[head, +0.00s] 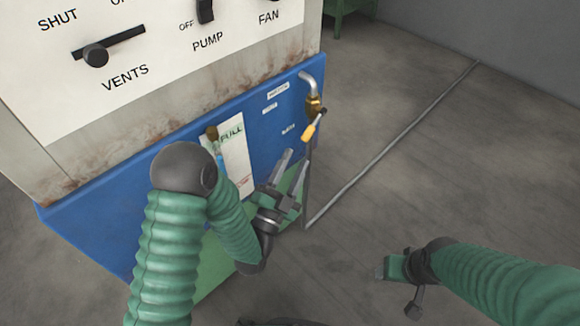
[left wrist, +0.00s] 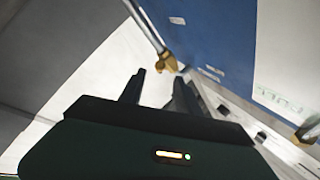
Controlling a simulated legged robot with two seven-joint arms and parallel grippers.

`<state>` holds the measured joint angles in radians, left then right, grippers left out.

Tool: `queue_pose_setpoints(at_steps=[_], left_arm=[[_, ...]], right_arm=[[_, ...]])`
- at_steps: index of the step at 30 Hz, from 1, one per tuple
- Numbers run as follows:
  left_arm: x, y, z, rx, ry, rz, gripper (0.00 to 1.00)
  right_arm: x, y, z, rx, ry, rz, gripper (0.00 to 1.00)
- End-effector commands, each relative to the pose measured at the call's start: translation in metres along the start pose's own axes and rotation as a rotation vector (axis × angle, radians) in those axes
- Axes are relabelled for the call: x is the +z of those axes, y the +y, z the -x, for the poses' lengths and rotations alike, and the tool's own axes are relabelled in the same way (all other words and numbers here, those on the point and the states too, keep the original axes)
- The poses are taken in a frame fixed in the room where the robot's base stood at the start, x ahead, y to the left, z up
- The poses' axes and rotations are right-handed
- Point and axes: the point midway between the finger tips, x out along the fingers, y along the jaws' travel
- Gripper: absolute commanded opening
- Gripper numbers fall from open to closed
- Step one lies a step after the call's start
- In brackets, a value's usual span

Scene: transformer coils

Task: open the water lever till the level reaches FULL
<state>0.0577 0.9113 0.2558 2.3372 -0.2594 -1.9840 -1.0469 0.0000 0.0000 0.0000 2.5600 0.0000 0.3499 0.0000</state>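The water lever (head: 309,131) is a small yellow handle on a brass valve (head: 314,104), below a bent grey pipe at the right edge of the blue panel. The brass valve also shows in the left wrist view (left wrist: 166,62), beyond my fingers. The level gauge (head: 217,143) stands beside a white strip marked FULL (head: 231,135); my left arm hides its lower part, and I cannot read the level. My left gripper (head: 287,172) is open and empty, below and left of the lever, apart from it. My right gripper (head: 384,268) is low at the right; its fingers are unclear.
A white control panel (head: 110,50) with VENTS, PUMP and FAN switches is above the blue panel (head: 110,195). A thin grey line (head: 400,138) crosses the floor. A green stand (head: 345,15) is at the back. The floor right of the cabinet is otherwise clear.

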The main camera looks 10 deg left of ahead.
Motion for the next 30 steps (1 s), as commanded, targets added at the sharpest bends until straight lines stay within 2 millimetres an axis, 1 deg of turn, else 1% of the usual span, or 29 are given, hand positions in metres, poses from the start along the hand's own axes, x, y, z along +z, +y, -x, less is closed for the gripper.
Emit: queue_pose_setpoints(at_steps=[1,2,3,5,8,15,17,20,23,24,26,27,29,30], left_arm=[[0.002,0.002,0.012,0.003,-0.004,0.002,0.39],[0.008,0.005,0.018,-0.002,-0.004,0.002,0.39],[0.008,0.005,0.022,-0.004,-0.004,0.002,0.39],[0.006,0.004,0.027,-0.003,-0.003,0.002,0.39],[0.003,0.002,0.031,-0.002,-0.001,0.001,0.39],[0.000,0.000,0.030,-0.001,0.001,0.000,0.39],[0.001,0.001,0.030,0.004,-0.001,0.001,0.32],[0.005,0.009,0.025,0.069,-0.031,0.016,0.18],[0.023,0.029,0.022,0.226,-0.139,0.060,0.05],[0.034,0.036,0.023,0.297,-0.213,0.086,0.00],[0.053,0.043,0.032,0.395,-0.351,0.136,0.00],[0.066,0.045,0.041,0.445,-0.450,0.172,0.00],[0.083,0.045,0.059,0.499,-0.602,0.228,0.00],[0.091,0.043,0.071,0.522,-0.700,0.266,0.00]], right_arm=[[0.000,0.000,-0.001,0.000,0.001,0.000,0.63],[0.003,0.000,-0.016,0.000,0.001,0.000,0.63],[0.005,0.000,-0.023,0.000,0.000,0.000,0.63],[0.007,0.000,-0.028,0.000,-0.001,0.000,0.63],[0.007,0.000,-0.030,0.000,-0.001,0.000,0.63],[0.007,0.000,-0.028,0.000,0.000,0.000,0.63],[0.007,0.000,-0.028,0.000,0.000,0.000,0.63],[0.006,0.000,-0.028,0.000,0.000,0.000,0.63],[0.006,0.000,-0.027,0.000,0.000,0.000,0.63],[0.006,0.000,-0.027,0.000,0.000,0.000,0.63],[0.006,0.000,-0.026,0.000,0.000,0.000,0.63],[0.006,0.000,-0.026,0.000,0.000,0.000,0.63],[0.006,0.000,-0.026,0.000,0.000,0.000,0.63],[0.006,0.000,-0.026,0.000,0.000,0.000,0.63]])
